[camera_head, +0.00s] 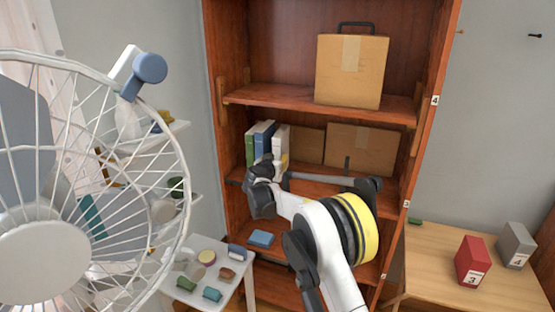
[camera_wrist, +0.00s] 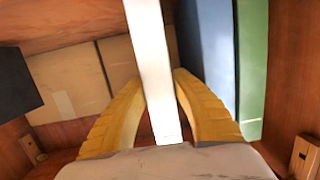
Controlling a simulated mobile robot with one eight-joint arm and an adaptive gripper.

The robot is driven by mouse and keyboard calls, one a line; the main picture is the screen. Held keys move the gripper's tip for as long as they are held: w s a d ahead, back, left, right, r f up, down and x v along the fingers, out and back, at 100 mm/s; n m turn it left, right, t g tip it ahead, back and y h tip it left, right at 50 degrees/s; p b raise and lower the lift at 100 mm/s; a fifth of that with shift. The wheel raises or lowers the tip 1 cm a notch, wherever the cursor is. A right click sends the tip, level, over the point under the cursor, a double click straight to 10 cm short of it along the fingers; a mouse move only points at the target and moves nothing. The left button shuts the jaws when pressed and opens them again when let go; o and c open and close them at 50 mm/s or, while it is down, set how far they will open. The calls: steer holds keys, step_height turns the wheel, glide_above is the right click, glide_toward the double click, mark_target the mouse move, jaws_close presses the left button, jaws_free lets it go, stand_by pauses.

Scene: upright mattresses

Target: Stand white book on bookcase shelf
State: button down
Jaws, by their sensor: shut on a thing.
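The white book (camera_head: 281,140) stands upright on the middle shelf of the bookcase (camera_head: 300,99), at the right end of a short row of books. In the wrist view the white book (camera_wrist: 152,62) lies between the two yellow fingers of my gripper (camera_wrist: 160,108), which is shut on it. A blue book (camera_wrist: 208,45) and a green book (camera_wrist: 252,60) stand right beside it in the wrist view. In the head view my gripper (camera_head: 284,161) is at the book's lower part, partly hidden by my arm. Whether the book's bottom touches the shelf is hidden.
Cardboard boxes (camera_head: 360,150) stand behind on the same shelf. Another box (camera_head: 350,72) is on the shelf above. A white fan (camera_head: 60,200) blocks the left foreground. A small white table (camera_head: 205,297) with several objects is below left. A wooden desk (camera_head: 430,262) holds numbered blocks.

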steer(key=shift+f+b, duration=0.3)
steer(key=shift+f, duration=0.15)
steer(key=c, duration=1.1)
jaws_free()
steer(key=v, duration=1.1)
steer(key=s+d+r+g, duration=0.3)
steer(key=s+d+r, duration=0.2)
steer(key=s+d, duration=0.5)
steer(key=s+d+r+g, duration=0.2)
steer(key=s+d+r, duration=0.2)
steer(key=s+d, duration=0.6)
steer(key=s+d+f+n+g+y, duration=0.1)
steer(key=s+f, duration=0.1)
steer(key=s, duration=0.7)
steer(key=s+d+f+n+g+y, duration=0.1)
steer(key=s+f, duration=0.2)
steer(key=s, duration=0.7)
steer(key=s+d+f+g+y, duration=0.1)
steer(key=s+f, duration=0.1)
steer(key=s, duration=0.8)
steer(key=shift+s+d+f+n+y, duration=0.25)
steer(key=shift+d+f+n+y, duration=0.05)
steer(key=shift+d+n+y, duration=0.1)
